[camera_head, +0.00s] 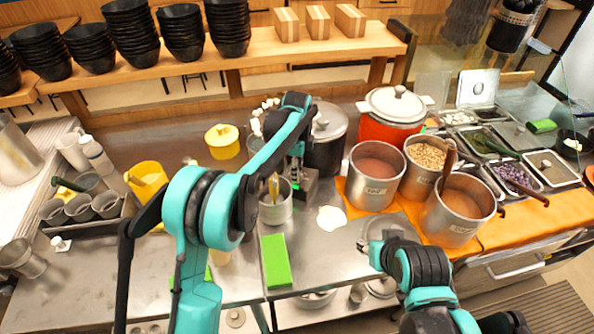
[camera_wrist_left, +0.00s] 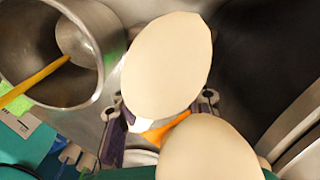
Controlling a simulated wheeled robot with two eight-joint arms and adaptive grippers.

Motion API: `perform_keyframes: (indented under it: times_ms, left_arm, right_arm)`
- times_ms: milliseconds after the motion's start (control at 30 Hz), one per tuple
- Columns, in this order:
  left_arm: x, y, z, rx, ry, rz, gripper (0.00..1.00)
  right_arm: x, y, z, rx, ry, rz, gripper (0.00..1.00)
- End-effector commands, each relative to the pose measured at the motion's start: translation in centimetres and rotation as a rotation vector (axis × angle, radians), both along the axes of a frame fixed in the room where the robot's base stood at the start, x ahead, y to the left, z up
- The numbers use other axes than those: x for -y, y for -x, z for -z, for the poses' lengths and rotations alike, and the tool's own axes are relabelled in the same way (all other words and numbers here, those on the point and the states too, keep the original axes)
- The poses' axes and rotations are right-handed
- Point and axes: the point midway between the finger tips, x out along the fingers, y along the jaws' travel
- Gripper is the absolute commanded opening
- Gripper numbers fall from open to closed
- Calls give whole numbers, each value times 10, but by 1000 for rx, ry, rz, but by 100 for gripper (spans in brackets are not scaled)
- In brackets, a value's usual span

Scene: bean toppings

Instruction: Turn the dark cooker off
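The dark cooker (camera_head: 325,158) is a black pot with a grey lid, standing on the steel counter near the middle of the head view. My left arm crosses in front of its left side. My left gripper (camera_head: 296,180) points down by the cooker's lower front left, just behind a steel cup. In the left wrist view two pale rounded shapes fill the middle, and a dark curved surface lies at the right. The gripper's opening is unclear, and no control on the cooker can be made out.
The steel cup (camera_head: 275,211) with a yellow handle stands close to my left gripper. An orange-red cooker (camera_head: 385,128) stands behind right. Steel pots (camera_head: 372,195) stand on an orange cloth at the right. A green block (camera_head: 276,262) lies in front.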

Motion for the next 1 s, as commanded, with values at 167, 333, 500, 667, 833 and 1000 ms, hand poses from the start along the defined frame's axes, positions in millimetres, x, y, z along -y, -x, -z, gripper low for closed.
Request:
perform_keyframes:
  times_ms: [167,333,500,667,833,1000]
  left_arm:
    - [0,0,0,0,0,0,4]
    - [0,0,0,0,0,-8,4]
    - [0,0,-1,0,0,-54,4]
    - [0,0,-1,0,0,-145,4]
    - [0,0,-2,0,0,-288,4]
    - [0,0,-2,0,0,-450,4]
  right_arm:
    - [0,0,0,0,0,0,40]
    - [0,0,0,0,0,0,40]
    - [0,0,-3,0,0,0,40]
    - [0,0,-8,0,0,0,40]
    - [0,0,-15,0,0,0,40]
    - [0,0,-21,0,0,0,40]
